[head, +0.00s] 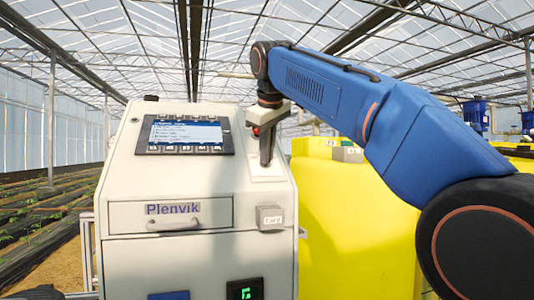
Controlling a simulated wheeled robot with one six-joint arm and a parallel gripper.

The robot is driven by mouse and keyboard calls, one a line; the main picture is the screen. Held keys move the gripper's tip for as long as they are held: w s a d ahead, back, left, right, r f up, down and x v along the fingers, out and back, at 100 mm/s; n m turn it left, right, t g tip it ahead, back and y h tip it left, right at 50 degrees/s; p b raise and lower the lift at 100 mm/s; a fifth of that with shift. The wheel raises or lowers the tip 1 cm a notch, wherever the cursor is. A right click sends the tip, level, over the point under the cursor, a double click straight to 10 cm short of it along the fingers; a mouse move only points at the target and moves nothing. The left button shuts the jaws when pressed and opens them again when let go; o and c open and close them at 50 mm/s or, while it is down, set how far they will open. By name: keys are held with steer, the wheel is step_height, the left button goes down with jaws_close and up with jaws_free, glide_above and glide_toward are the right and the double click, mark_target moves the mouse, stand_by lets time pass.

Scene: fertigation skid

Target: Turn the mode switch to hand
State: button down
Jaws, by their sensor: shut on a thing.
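My gripper (266,160) points down at the sloped top panel of the white cabinet (150,175), right of its screen. Its dark fingers are together over a pale plate (268,174) there. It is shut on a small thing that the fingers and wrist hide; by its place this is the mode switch. The switch's knob, its pointer and its position labels cannot be made out.
A lit screen (185,133) sits on the cabinet's sloped face. Below are a drawer front (170,214) marked Plenvik, a small grey labelled box (269,218) and a green display (245,290). A yellow tank (350,225) stands close on the right.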

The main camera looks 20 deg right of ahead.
steer(key=m, duration=0.3)
steer(key=shift+w+m+y, duration=0.1)
steer(key=shift+m+y, duration=0.2)
steer(key=shift+y, duration=0.1)
steer(key=shift+d+m, duration=0.1)
steer(key=shift+m, duration=1.5)
steer(key=shift+y, duration=0.3)
steer(key=shift+f, duration=0.1)
steer(key=c, duration=1.9)
jaws_free()
steer(key=v, duration=1.2)
steer(key=shift+w, duration=0.15)
